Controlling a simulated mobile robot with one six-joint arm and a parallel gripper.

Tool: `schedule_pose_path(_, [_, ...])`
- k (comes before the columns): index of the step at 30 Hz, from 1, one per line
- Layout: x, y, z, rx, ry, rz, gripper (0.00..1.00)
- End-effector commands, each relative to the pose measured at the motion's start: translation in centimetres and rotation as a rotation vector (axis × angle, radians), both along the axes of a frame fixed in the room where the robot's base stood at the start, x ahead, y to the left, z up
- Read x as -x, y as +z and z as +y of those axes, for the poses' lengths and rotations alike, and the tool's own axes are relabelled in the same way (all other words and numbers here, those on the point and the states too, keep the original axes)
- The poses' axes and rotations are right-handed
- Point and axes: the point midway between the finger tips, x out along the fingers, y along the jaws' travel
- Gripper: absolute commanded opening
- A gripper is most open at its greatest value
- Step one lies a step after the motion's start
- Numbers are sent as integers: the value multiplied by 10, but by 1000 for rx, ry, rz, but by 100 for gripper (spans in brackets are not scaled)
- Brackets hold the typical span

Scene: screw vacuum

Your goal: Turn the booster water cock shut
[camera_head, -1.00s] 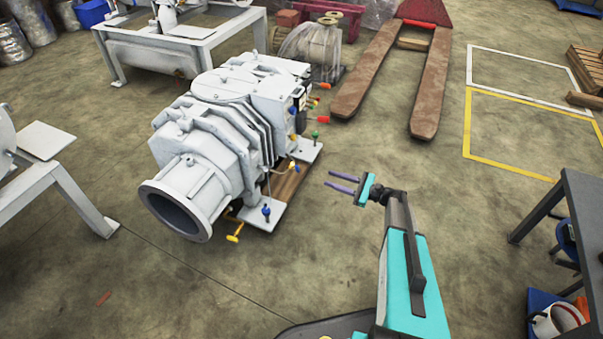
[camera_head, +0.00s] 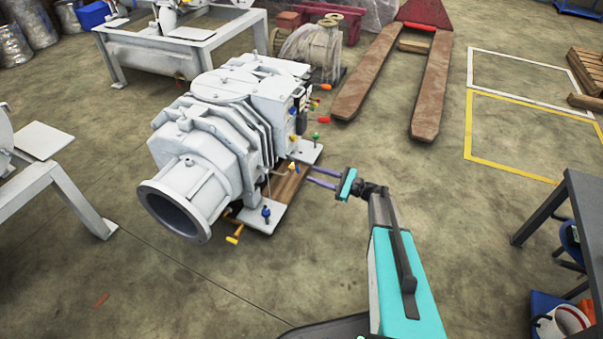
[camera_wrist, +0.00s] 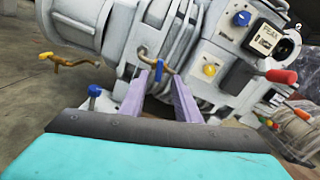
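The pump unit (camera_head: 225,130) is a large pale grey machine on the floor, left of my gripper. In the wrist view a small brass cock (camera_wrist: 148,60) with a blue handle (camera_wrist: 178,62) is on its side. No label shows on this cock. My gripper (camera_head: 309,178) is open, with two purple fingers pointing left toward the machine's side. In the wrist view the fingertips (camera_wrist: 160,76) overlap the cock's lower edge, one on each side. I cannot tell whether they touch it. Nothing shows held between them.
Another brass cock (camera_wrist: 66,63) and a blue-topped post (camera_wrist: 94,91) are left of the fingers. A yellow knob (camera_wrist: 209,70) and red handle (camera_wrist: 282,76) are right. A pallet jack (camera_head: 430,90) stands behind; a dark table (camera_head: 575,190) is at right. Floor between is clear.

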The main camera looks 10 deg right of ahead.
Motion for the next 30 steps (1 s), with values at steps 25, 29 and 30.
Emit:
schedule_pose_path(25, [-37, 0, 51, 0, -1, 1, 30])
schedule_pose_path(29, [-37, 0, 51, 0, -1, 1, 16])
schedule_pose_path(30, [-37, 0, 51, 0, -1, 1, 9])
